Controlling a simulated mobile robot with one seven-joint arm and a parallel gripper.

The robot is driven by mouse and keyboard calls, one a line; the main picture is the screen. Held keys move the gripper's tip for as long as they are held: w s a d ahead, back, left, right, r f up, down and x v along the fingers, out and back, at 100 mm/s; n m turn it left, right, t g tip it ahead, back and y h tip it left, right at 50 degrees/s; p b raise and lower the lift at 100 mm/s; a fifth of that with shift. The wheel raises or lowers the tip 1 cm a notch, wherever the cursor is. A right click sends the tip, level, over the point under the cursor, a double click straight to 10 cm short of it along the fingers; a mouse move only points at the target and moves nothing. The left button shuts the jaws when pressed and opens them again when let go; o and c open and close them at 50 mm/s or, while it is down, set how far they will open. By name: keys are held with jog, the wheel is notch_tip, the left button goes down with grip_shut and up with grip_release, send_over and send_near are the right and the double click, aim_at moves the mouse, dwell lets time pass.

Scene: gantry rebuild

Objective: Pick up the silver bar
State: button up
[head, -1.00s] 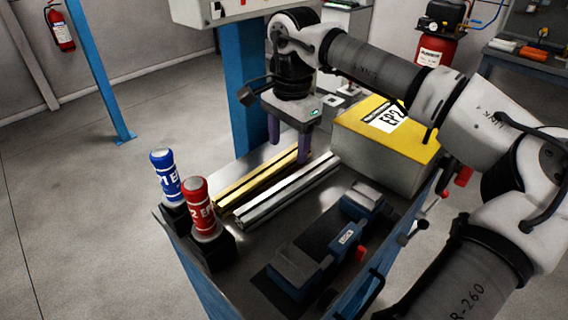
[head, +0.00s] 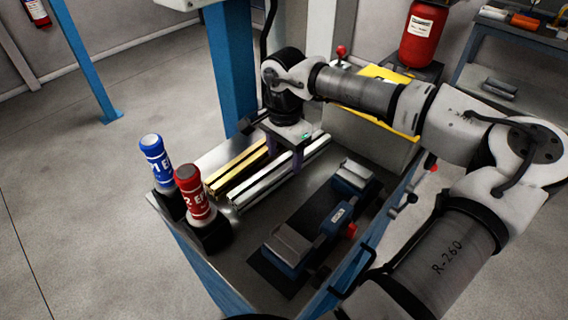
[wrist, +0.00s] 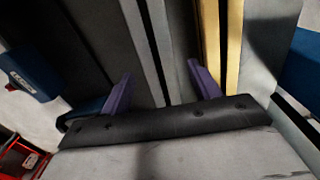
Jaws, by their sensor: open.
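The silver bar (head: 257,188) lies flat on the metal bench top, beside and parallel to the gold bar (head: 232,171). My gripper (head: 284,157) points down over the far part of the silver bar. In the wrist view the silver bar (wrist: 158,38) runs between the two open purple fingers of my gripper (wrist: 160,70). The right finger is on the side of the gold bar (wrist: 234,45), by the gap between the bars. Nothing is held. The exact fingertip height above the bench is hard to tell.
A blue vise (head: 323,218) stands on the bench right of the bars. A blue bottle (head: 155,158) and a red bottle (head: 194,190) stand in black holders at the left edge. A grey box (head: 368,140) with a yellow top is behind. A blue post (head: 231,65) rises at the back.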

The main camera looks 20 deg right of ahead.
aim_at(284, 162)
jog(key=shift+a+f+p, duration=0.1)
jog(key=shift+f+p, duration=0.2)
jog(key=shift+f, duration=1.25)
jog(key=shift+c, duration=0.3)
grip_shut()
jog(key=shift+r, duration=0.1)
